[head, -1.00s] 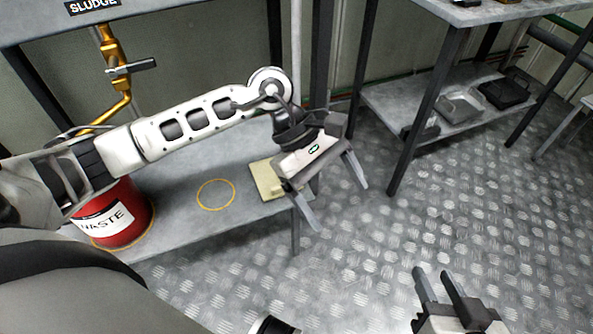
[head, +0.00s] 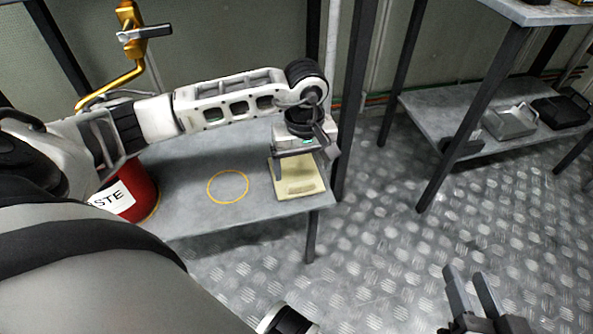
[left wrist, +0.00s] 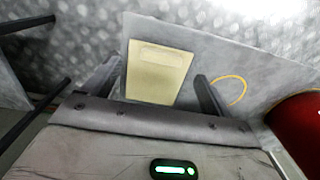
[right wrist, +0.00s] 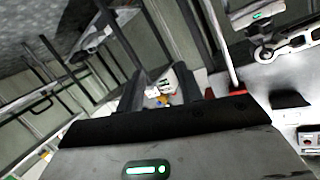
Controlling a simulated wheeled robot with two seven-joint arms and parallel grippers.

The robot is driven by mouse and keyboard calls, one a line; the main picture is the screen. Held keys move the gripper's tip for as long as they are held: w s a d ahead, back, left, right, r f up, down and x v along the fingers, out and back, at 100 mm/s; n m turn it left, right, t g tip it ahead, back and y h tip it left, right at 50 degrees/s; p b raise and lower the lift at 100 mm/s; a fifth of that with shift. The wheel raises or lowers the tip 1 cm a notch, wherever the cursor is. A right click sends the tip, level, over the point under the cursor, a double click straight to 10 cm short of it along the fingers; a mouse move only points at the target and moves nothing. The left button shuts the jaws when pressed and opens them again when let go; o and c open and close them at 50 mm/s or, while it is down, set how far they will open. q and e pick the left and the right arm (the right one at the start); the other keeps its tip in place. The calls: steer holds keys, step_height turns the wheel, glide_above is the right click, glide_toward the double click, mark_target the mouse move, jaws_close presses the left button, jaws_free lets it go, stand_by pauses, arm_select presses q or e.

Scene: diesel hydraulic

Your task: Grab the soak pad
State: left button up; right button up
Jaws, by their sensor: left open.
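The soak pad (head: 298,180) is a pale yellow, flat rectangular pad lying on the grey low shelf (head: 190,200), near its right end. My left gripper (head: 305,163) is over the far part of the pad in the head view, pointing down. In the left wrist view the pad (left wrist: 158,72) lies between the two open fingers (left wrist: 155,82), with a slot-like mark near its far edge. I see no contact between fingers and pad. My right gripper (head: 469,288) is low over the floor at the right, its fingers apart with nothing between them.
A red waste bucket (head: 138,196) stands on the shelf to the left. A yellow ring (head: 228,187) is marked between bucket and pad. A brass valve pipe (head: 128,50) rises behind. Another table with a lower shelf (head: 470,125) stands at the right, holding trays. Patterned metal floor (head: 390,260) is clear between.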

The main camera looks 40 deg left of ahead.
mark_target(302, 186)
arm_select(q)
steer(key=shift+s+f, duration=0.1)
steer(key=shift+f, duration=0.5)
steer(key=f+b, duration=0.1)
steer(key=f, duration=0.1)
steer(key=f+b, duration=0.1)
steer(key=shift+s+d+f, duration=0.15)
steer(key=shift+s+f, duration=0.05)
steer(key=shift+f, duration=0.4)
steer(key=shift+r, duration=0.1)
steer(key=c, duration=1.1)
arm_select(e)
steer(key=shift+w+a+r+m+t+y, duration=0.15)
steer(key=shift+a+r+m+t+y, duration=0.15)
steer(key=shift+r+m+y, duration=0.1)
